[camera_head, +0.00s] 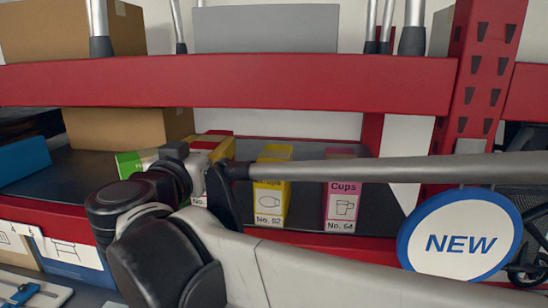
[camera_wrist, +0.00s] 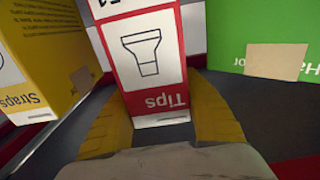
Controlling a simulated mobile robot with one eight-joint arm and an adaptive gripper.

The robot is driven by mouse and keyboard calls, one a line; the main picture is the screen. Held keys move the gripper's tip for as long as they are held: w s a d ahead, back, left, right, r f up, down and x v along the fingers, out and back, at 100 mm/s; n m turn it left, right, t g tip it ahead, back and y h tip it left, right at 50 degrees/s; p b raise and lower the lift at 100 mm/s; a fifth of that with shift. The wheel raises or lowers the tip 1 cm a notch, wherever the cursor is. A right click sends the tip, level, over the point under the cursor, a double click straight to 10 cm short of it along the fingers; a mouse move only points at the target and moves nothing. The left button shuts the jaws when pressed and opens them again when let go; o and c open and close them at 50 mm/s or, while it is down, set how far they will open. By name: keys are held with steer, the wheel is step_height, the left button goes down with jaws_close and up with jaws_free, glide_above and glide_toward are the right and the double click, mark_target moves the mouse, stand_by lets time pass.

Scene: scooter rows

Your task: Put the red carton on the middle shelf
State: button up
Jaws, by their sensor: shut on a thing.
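The red carton (camera_wrist: 156,80) has a white label with a lamp-like drawing and the word "Tips", which reads upside down in the wrist view. My gripper (camera_wrist: 160,108) has its yellow fingers on both sides of it and is shut on it. In the head view only a small part of the carton (camera_head: 199,201) shows beside my arm, which hides most of it and the gripper. It is level with the row of cartons on the dark shelf (camera_head: 300,150). I cannot tell whether its base touches that shelf.
A yellow carton (camera_head: 271,187) and a pink carton (camera_head: 341,195) stand to the right on the dark shelf. A green box (camera_head: 130,164) is close on the left. A red beam (camera_head: 230,82) runs above. A round "NEW" sign (camera_head: 460,236) is at right.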

step_height(320, 180, down, 3)
steer(key=shift+r+b, duration=0.2)
steer(key=shift+b, duration=0.25)
steer(key=shift+r, duration=0.15)
steer(key=o, duration=1.3)
steer(key=shift+c, duration=0.2)
steer(key=shift+s, duration=0.1)
steer(key=s+a+b, duration=0.1)
steer(key=s+b, duration=0.1)
steer(key=s, duration=1)
